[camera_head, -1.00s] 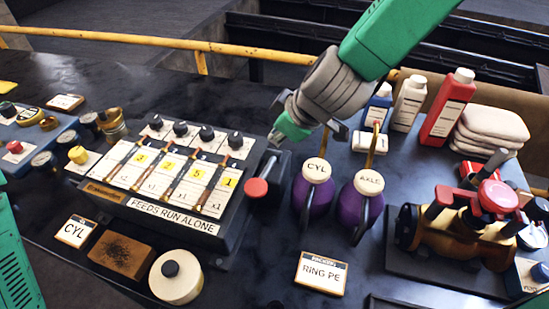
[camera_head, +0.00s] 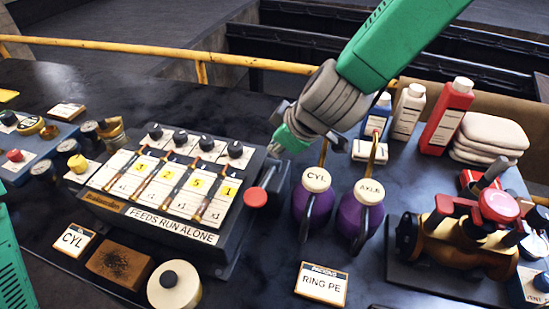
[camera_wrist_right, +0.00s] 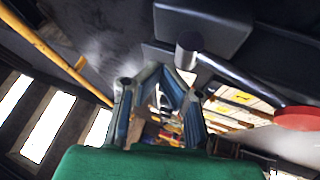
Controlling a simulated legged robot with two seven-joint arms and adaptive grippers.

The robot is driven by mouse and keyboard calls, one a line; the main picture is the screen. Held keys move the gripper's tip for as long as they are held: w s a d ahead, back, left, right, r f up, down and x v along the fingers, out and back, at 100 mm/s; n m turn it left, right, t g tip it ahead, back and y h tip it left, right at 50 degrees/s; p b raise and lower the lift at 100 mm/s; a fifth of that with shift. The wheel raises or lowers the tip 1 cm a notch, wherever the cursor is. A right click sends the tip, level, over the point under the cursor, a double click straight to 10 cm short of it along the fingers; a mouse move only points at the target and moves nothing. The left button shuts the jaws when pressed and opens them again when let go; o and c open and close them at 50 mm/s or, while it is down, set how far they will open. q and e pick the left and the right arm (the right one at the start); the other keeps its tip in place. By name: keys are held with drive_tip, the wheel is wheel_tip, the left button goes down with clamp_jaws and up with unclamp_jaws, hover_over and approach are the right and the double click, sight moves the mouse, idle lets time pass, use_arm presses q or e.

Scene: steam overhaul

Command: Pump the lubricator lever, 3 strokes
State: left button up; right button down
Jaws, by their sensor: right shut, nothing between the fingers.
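The lubricator (camera_head: 172,222) is a dark box with a sloped white panel, numbered sight feeds and a "FEEDS RUN ALONE" label. Its lever (camera_head: 268,172) is a short grey rod on the box's right side, ending in a red knob (camera_head: 255,198). In the wrist view the lever (camera_wrist_right: 225,70) runs to its red knob (camera_wrist_right: 299,118), right of the fingers. My right gripper (camera_head: 277,145) is shut and empty, just behind and above the lever's pivot end. Its fingertips meet in the wrist view (camera_wrist_right: 165,72), apart from the rod there. My left gripper is out of view.
Purple oil cans labelled CYL (camera_head: 314,205) and AXLE (camera_head: 360,215) stand close to the right of the lever. A brass valve assembly (camera_head: 465,242) is farther right. Bottles (camera_head: 447,118) and folded cloths (camera_head: 490,135) stand behind. A yellow rail (camera_head: 150,50) crosses the back.

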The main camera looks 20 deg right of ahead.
sight(275, 162)
drive_tip(key=shift+a, duration=0.3)
drive_tip(key=shift+f, duration=0.1)
drive_tip(key=shift+s+d+f, duration=0.1)
drive_tip(key=shift+s+f, duration=0.05)
drive_tip(key=shift+f, duration=0.1)
drive_tip(key=shift+d, duration=0.1)
drive_tip(key=shift+s+a+f+b, duration=0.2)
drive_tip(key=shift+f+b, duration=0.1)
drive_tip(key=shift+f, duration=0.15)
drive_tip(key=shift+s+a+f+b, duration=0.15)
drive_tip(key=shift+f+b, duration=0.15)
drive_tip(key=shift+f, duration=0.15)
idle(0.6)
drive_tip(key=shift+s+f+b, duration=0.2)
drive_tip(key=shift+f+b, duration=0.2)
drive_tip(key=shift+f, duration=0.2)
idle(0.4)
drive_tip(key=shift+r, duration=0.2)
idle(0.4)
